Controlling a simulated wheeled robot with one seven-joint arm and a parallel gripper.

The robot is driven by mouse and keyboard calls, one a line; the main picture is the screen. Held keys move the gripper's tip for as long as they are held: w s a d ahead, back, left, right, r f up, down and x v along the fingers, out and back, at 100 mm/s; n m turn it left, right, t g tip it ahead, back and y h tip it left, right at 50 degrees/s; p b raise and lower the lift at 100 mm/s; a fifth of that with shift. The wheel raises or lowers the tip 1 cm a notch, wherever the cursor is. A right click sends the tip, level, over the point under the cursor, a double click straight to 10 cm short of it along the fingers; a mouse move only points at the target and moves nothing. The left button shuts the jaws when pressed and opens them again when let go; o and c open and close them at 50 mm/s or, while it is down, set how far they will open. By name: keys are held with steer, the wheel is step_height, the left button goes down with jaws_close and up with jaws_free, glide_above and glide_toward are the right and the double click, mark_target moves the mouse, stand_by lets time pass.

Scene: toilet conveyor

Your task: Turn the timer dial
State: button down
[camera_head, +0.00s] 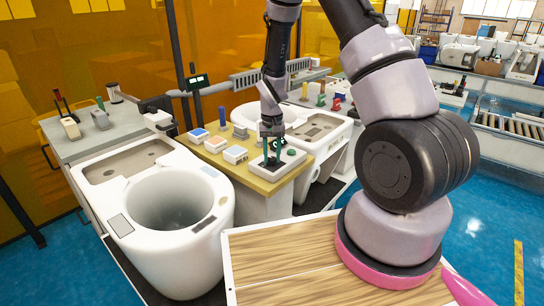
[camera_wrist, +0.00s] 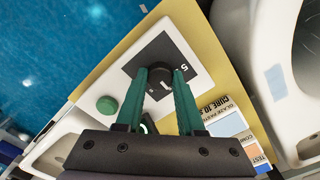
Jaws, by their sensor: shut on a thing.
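The timer dial (camera_wrist: 158,76) is a round black knob on a black square face marked with a 5, set in a white box (camera_wrist: 195,47). My gripper (camera_wrist: 158,77) has green fingers, one on each side of the knob, and is shut on it. In the head view my gripper (camera_head: 272,141) reaches down to the white box (camera_head: 290,160) at the front right of the yellow-topped stand. The knob is mostly hidden there behind the fingers. A green round button (camera_wrist: 107,105) sits left of the dial on the same box in the wrist view.
White toilet bowls (camera_head: 165,238) stand on both sides of the yellow-topped stand (camera_head: 262,186). Several small boxes with coloured tops, such as a blue one (camera_head: 198,135), stand on it near my gripper. A wooden board (camera_head: 285,262) lies in front.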

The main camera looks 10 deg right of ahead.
mark_target(272, 158)
steer(key=c, duration=0.5)
jaws_free()
step_height(272, 158, up, 11)
steer(key=shift+f, duration=0.1)
